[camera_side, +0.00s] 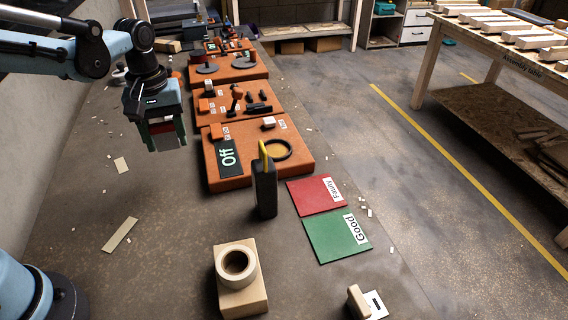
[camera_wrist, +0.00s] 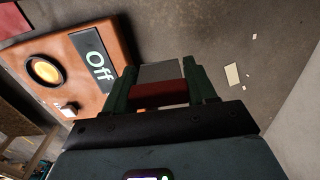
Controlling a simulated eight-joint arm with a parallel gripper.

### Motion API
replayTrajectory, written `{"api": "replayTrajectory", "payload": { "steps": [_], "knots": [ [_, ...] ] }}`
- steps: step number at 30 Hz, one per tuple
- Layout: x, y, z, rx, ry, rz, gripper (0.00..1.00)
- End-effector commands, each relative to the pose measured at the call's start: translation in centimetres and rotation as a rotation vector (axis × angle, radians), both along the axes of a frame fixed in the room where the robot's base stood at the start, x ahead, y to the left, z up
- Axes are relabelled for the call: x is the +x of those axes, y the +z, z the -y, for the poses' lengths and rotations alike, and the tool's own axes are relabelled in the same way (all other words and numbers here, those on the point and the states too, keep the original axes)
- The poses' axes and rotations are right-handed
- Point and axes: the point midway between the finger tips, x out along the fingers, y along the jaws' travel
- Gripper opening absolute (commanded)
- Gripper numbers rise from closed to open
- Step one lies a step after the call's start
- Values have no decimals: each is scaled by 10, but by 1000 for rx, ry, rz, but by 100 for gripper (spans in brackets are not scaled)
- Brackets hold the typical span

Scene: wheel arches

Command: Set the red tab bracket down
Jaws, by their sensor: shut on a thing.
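My gripper (camera_side: 163,131) is above the grey bench, left of the nearest orange panel in the side view. Its green fingers are shut on the red tab bracket (camera_side: 168,143), a grey plate with a red part. In the wrist view the bracket (camera_wrist: 160,73) sits between the fingers of my gripper (camera_wrist: 161,88), grey above and red below. The bracket appears held clear of the bench, and its lower edge touches nothing that I can see.
The nearest orange panel (camera_side: 225,179) shows "Off". A black device (camera_side: 265,190) with a yellow top stands before it. A red "Faulty" mat (camera_side: 308,202) and green "Good" mat (camera_side: 330,245) lie empty on the right. A beige block with a ring (camera_side: 243,294) is in front.

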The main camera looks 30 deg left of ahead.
Motion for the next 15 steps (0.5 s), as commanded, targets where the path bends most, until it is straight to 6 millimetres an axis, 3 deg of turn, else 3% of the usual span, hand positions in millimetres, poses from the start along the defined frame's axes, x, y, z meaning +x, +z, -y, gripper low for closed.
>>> {"api": "replayTrajectory", "payload": {
  "steps": [9,15],
  "knots": [
    [16,-39,-65,0,7,0,23],
    [24,-57,-94,0,4,0,23]
  ]
}}
